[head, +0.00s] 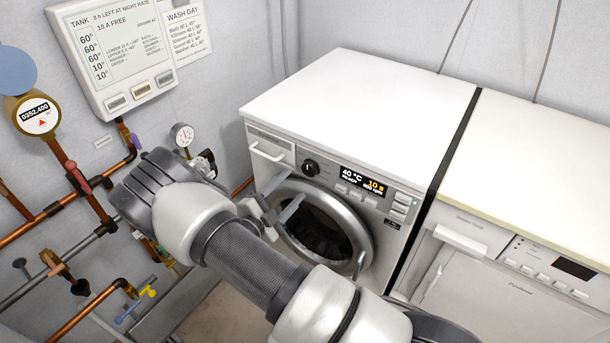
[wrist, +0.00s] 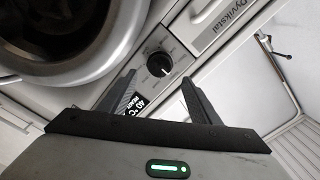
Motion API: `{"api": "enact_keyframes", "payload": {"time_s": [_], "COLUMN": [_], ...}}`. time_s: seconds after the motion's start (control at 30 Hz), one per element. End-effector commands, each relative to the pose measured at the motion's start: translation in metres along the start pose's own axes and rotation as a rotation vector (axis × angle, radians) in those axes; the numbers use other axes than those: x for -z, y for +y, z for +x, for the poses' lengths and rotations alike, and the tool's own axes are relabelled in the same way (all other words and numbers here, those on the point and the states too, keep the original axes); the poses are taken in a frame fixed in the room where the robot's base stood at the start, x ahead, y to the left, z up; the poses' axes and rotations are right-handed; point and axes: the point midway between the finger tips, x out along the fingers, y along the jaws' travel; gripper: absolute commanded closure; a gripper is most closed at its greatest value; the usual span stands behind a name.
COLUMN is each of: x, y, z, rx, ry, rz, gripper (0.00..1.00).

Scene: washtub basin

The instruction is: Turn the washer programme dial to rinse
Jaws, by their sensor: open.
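The washer (head: 350,90) is a white front-loader with a black programme dial (head: 310,167) at the left of its control panel. In the wrist view the dial (wrist: 159,64) is a round black knob with a light pointer mark. My gripper (head: 289,192) is open in front of the panel, just below and left of the dial in the head view. In the wrist view the dial shows between and beyond my two fingertips (wrist: 159,76), apart from both.
The round door (head: 320,230) lies below the panel and the detergent drawer (head: 268,147) left of the dial. A dishwasher-like appliance (head: 500,250) stands at the right. Copper pipes (head: 75,180), a gauge (head: 182,134) and a tank panel (head: 120,55) are on the left wall.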

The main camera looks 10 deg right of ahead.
Motion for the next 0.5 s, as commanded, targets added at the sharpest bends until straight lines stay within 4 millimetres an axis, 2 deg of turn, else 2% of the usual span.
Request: {"api": "enact_keyframes", "payload": {"time_s": [0.03, 0.2, 0.4, 0.5], "x": [0.0, 0.001, 0.0, 0.0], "y": [0.002, 0.002, 0.001, 0.001], "z": [0.012, 0.045, 0.07, 0.075], "rx": [-0.001, -0.001, -0.001, -0.001], "ry": [0.004, 0.004, 0.002, 0.001], "rz": [0.001, 0.001, 0.0, 0.0], "gripper": [0.43, 0.43, 0.43, 0.43]}}
